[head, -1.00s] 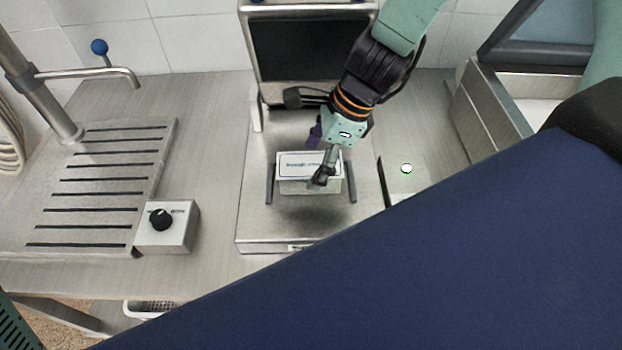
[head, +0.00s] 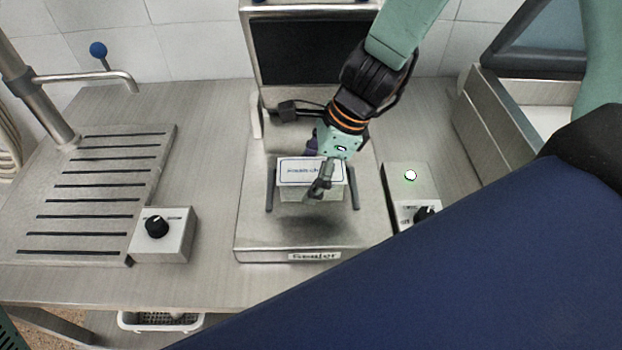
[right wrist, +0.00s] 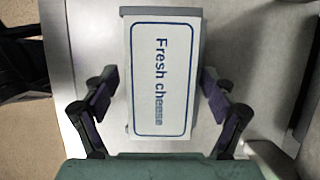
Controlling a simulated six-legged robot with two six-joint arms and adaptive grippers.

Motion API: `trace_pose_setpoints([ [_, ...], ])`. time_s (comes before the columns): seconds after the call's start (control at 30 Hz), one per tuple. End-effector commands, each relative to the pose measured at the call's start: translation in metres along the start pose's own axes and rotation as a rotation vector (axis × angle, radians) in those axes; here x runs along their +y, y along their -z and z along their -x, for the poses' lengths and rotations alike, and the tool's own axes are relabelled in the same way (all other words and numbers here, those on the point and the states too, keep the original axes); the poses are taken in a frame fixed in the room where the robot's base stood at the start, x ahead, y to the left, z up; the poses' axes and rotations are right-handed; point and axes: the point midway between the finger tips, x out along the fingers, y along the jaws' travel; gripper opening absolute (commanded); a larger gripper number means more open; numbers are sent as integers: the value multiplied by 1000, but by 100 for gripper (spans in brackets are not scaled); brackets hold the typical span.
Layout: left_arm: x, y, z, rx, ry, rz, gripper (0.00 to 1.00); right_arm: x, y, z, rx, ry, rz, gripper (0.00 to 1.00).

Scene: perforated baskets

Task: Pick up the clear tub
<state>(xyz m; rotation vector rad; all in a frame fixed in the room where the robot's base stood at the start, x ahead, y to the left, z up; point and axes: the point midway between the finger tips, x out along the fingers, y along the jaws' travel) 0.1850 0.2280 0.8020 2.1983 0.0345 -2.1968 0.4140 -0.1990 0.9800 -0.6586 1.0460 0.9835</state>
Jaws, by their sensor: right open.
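The clear tub (head: 296,194) sits on the metal sealer (head: 262,232), between two dark upright guides. It has a white lid with a blue border, which reads "Fresh cheese" in the right wrist view (right wrist: 160,85). My right gripper (head: 318,168) is over the tub from above, with one finger at the near side and the other toward the far side. In the right wrist view my right gripper (right wrist: 155,95) is open, with a finger on each side of the lid and a gap on both sides. My left gripper is not in view.
A dark panel (head: 308,50) stands behind the sealer. A control box with a knob (head: 157,227) and a slotted drainboard (head: 95,195) are at the left. Another control box with a lit green-rimmed button (head: 410,175) is at the right. A white basket (head: 160,321) is below the bench.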

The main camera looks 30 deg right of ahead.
Motion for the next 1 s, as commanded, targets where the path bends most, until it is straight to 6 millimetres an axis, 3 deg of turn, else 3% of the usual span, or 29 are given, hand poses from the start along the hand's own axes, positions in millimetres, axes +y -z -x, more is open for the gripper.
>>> trace_pose_setpoints([
  [0.4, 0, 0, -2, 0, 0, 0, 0, 0, 1, -2, 0, 0, 0, 83],
  [1.0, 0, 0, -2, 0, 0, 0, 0, 0, 1, -2, 0, 0, 0, 32],
])
